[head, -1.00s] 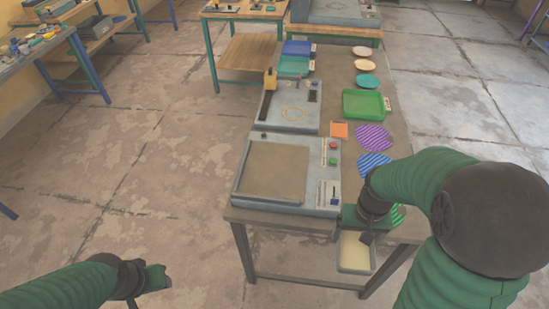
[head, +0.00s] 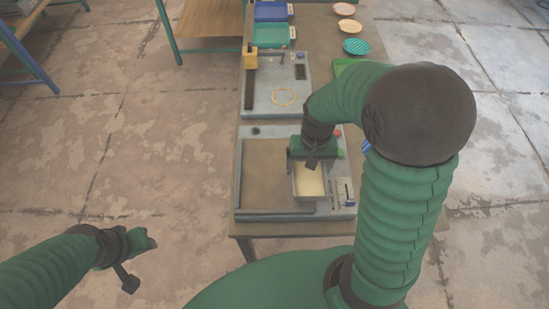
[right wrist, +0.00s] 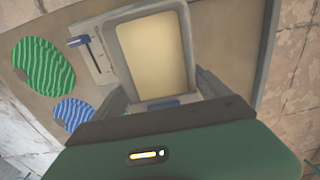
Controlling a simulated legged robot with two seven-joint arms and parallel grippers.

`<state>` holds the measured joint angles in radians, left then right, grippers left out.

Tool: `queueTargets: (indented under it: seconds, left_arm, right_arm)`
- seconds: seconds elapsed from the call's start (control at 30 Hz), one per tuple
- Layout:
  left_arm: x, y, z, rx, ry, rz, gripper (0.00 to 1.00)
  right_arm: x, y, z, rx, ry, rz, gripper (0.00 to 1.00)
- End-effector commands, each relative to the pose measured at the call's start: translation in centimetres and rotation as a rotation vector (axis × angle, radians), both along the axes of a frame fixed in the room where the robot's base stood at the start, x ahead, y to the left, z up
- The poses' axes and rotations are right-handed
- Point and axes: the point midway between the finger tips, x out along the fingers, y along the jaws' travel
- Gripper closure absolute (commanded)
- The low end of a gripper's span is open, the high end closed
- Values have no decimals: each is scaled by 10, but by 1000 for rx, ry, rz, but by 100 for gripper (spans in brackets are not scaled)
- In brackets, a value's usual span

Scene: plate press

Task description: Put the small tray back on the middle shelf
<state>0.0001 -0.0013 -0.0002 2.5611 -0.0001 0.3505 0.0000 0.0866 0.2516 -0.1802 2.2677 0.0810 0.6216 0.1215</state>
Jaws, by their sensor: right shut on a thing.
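In the right wrist view the tray (right wrist: 123,62) lies beyond the fingers of my right gripper (right wrist: 163,98). I cannot tell whether the tray touches the press. My left gripper (head: 132,270) hangs over the floor at lower left, away from the tray; its finger opening is unclear. I cannot tell which surface is the middle shelf.
A second press (head: 290,105) stands behind the near one. Blue (head: 271,11) and teal (head: 270,36) trays and several round plates lie farther back. A green striped plate (right wrist: 43,65) lies beside the press. A wooden shelf (head: 210,28) shows at the back.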

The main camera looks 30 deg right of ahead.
Motion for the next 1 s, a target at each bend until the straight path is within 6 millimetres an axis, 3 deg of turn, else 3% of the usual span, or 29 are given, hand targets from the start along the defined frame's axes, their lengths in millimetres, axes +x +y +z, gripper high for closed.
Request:
queueTargets:
  seconds: [0.1,0.2,0.43,0.6,0.9,0.93,1.0]
  left_arm:
    - [0,0,5,0,0,0,57]
    - [0,0,7,0,0,0,57]
    - [0,0,10,0,0,0,57]
    - [0,0,8,0,0,0,57]
    - [0,0,7,0,0,0,57]
    - [0,0,7,0,0,0,57]
    - [0,0,8,0,0,0,57]
  right_arm:
    - [33,23,-4,0,5,6,70]
    - [54,38,-7,1,4,4,70]
    - [80,61,-9,1,2,2,70]
    - [77,59,-43,0,4,-2,70]
    - [78,58,-47,0,2,-2,70]
    - [78,58,-47,0,3,-2,11]
    - [77,58,-46,0,3,-2,2]
